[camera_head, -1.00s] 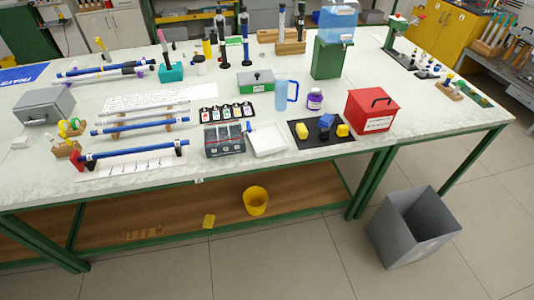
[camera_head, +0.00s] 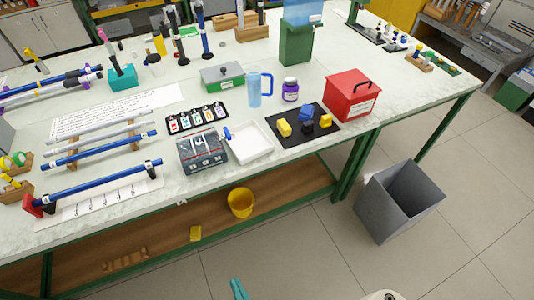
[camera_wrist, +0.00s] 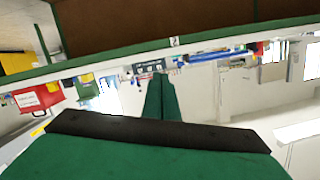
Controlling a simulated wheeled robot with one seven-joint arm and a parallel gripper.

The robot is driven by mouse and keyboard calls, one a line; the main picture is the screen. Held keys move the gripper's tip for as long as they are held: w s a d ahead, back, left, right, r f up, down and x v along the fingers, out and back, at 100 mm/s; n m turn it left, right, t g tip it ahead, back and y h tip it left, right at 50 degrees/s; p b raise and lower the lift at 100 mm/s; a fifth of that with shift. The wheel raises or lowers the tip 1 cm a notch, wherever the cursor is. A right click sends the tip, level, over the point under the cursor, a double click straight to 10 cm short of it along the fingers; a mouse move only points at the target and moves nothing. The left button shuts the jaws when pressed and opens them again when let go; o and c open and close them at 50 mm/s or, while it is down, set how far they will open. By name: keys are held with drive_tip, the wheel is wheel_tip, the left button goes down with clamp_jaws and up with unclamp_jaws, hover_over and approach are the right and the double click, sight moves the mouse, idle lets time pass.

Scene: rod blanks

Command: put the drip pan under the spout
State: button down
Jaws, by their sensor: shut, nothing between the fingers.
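The drip pan appears to be the shallow white tray (camera_head: 250,142), lying flat on the bench near its front edge. A small blue piece (camera_head: 227,133) shows at its left rim. The spout (camera_head: 317,18) is on the front of a blue water tank (camera_head: 300,10) set on a green stand (camera_head: 296,44) at the back. The tray is well in front of the stand, not under the spout. My gripper (camera_wrist: 160,80) is shut and empty in the wrist view. A teal tip of it (camera_head: 238,289) shows at the bottom of the head view, short of the bench.
A dark box (camera_head: 202,152) stands close left of the tray. A black mat (camera_head: 290,136) with blue and yellow pieces lies right of it. A blue mug (camera_head: 254,91), purple-labelled jar (camera_head: 290,90) and red box (camera_head: 352,95) stand behind. A grey bin (camera_head: 398,203) is on the floor.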

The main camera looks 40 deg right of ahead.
drive_tip(key=w+d+f+m+h, duration=0.35)
drive_tip(key=w+d+m, duration=0.75)
drive_tip(key=d, duration=0.4)
drive_tip(key=m+h, duration=0.4)
drive_tip(key=m, duration=0.4)
approach(270, 148)
drive_tip(key=d+r, duration=0.1)
drive_tip(key=d, duration=0.3)
drive_tip(key=w, duration=0.2)
drive_tip(key=shift+w+a+g, duration=0.25)
drive_tip(key=shift+w+g, duration=0.05)
drive_tip(key=shift+g, duration=0.1)
drive_tip(key=shift+w+a, duration=0.25)
drive_tip(key=shift+w, duration=0.85)
